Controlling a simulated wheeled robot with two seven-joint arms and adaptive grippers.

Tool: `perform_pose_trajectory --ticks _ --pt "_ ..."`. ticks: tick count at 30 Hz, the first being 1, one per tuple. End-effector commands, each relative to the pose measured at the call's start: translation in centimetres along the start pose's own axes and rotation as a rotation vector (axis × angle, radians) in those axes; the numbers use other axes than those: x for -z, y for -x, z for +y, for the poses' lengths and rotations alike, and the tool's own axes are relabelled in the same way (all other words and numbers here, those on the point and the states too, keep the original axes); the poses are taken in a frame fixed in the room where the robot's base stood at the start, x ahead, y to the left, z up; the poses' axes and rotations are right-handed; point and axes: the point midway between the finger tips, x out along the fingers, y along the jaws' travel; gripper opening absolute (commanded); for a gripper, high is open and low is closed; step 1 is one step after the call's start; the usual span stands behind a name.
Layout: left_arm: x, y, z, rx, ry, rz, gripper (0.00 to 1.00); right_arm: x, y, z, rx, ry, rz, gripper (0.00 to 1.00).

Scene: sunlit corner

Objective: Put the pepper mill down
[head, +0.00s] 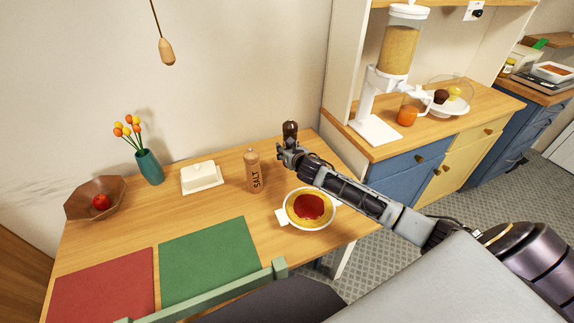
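The dark brown pepper mill (290,130) stands upright near the back right corner of the wooden table. My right gripper (284,151) reaches in from the right and is closed around its body. The gripper hides the lower part of the mill, so I cannot tell whether its base touches the table. A light wooden salt mill (253,172), marked SALT, stands to the left of the gripper. My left gripper is not in view.
A white butter dish (201,178), teal vase (149,167) and brown bowl with an apple (83,204) stand left. Green (207,250) and red (105,288) mats lie in front, near a chair.

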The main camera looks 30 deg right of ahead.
Motion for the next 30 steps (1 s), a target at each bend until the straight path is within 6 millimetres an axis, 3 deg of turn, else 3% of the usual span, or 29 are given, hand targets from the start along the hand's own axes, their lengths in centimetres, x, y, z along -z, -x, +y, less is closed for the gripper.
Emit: perform_pose_trajectory --ticks 6,19,30 --pt "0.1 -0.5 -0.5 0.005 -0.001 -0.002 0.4 2.3 -0.9 0.0 0.001 -0.002 0.0 0.11" --pt "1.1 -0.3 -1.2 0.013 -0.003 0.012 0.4 2.7 -1.1 0.0 0.0 -0.001 -0.002 0.11" --pt "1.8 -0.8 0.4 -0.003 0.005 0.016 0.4 5.5 -2.0 0.0 0.0 -0.002 0.0 0.1"
